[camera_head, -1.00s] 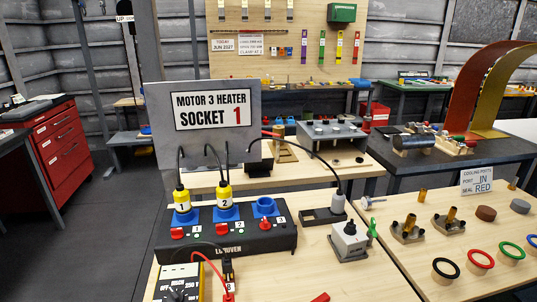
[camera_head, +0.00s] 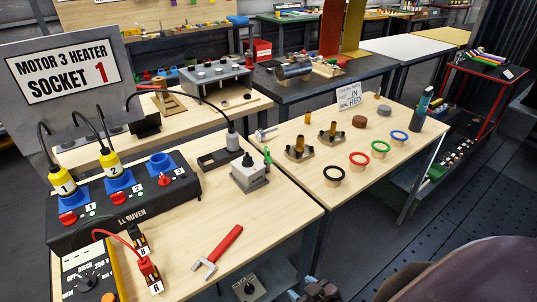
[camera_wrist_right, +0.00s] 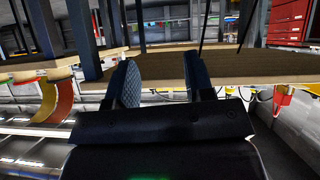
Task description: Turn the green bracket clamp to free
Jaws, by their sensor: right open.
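The green clamp (camera_head: 267,156) is a small upright green piece at the right side of a grey block with a black knob (camera_head: 249,173), on the near wooden table. It is small, so its turned position is hard to tell. My right gripper (camera_head: 312,292) shows at the bottom edge of the head view, low in front of the table and well short of the clamp. In the right wrist view its two fingers (camera_wrist_right: 161,82) stand apart with nothing between them. The clamp cannot be made out in that view. My left gripper is out of view.
A red wrench-like tool (camera_head: 221,248) lies near the table's front. A black socket box (camera_head: 120,205) with yellow plugs stands left, and a cable runs to a grey plug (camera_head: 232,138) behind the block. A second table (camera_head: 405,155) holds coloured rings. A gap separates the tables.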

